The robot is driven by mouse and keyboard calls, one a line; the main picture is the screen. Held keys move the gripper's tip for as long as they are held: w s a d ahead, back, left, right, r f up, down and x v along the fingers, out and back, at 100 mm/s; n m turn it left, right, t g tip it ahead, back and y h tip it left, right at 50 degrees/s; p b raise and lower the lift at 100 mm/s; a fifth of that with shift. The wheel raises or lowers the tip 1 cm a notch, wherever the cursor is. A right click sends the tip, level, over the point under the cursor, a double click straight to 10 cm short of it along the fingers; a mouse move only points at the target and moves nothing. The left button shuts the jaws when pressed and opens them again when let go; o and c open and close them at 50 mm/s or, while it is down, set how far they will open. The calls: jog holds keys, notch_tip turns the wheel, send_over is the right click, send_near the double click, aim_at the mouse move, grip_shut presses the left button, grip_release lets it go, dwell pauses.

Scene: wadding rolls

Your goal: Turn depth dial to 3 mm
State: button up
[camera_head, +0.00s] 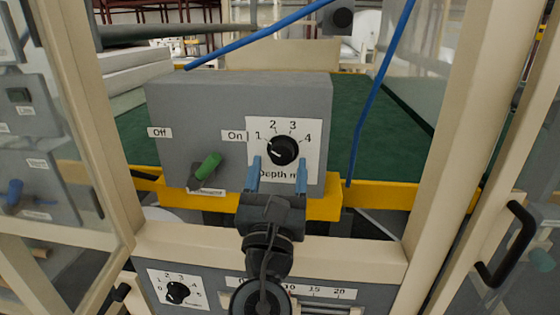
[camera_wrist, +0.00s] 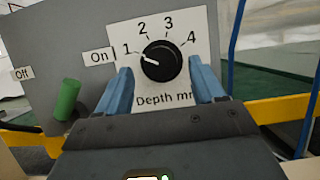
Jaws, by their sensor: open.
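The depth dial (camera_head: 283,150) is a round black knob on a white scale plate marked 1 to 4, labelled "Depth mm", on the front of a grey box. In the wrist view the dial (camera_wrist: 161,61) has a white pointer line aimed left, towards the 1. My gripper (camera_head: 278,172) has blue fingers, spread apart and empty. In the wrist view the fingers of my gripper (camera_wrist: 164,85) stand to the left and right of the dial's lower part. I cannot tell how far the fingertips are from the panel.
A green lever (camera_head: 208,166) sits left of the dial, with "Off" and "On" labels above. Blue cables (camera_head: 372,90) run on the right. Cream frame posts (camera_head: 470,130) flank the opening. A second dial (camera_head: 178,292) is on the lower panel. A yellow rail (camera_head: 385,195) runs behind.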

jog(key=shift+x, duration=0.85)
jog(key=shift+c, duration=0.3)
jog(key=c, duration=1)
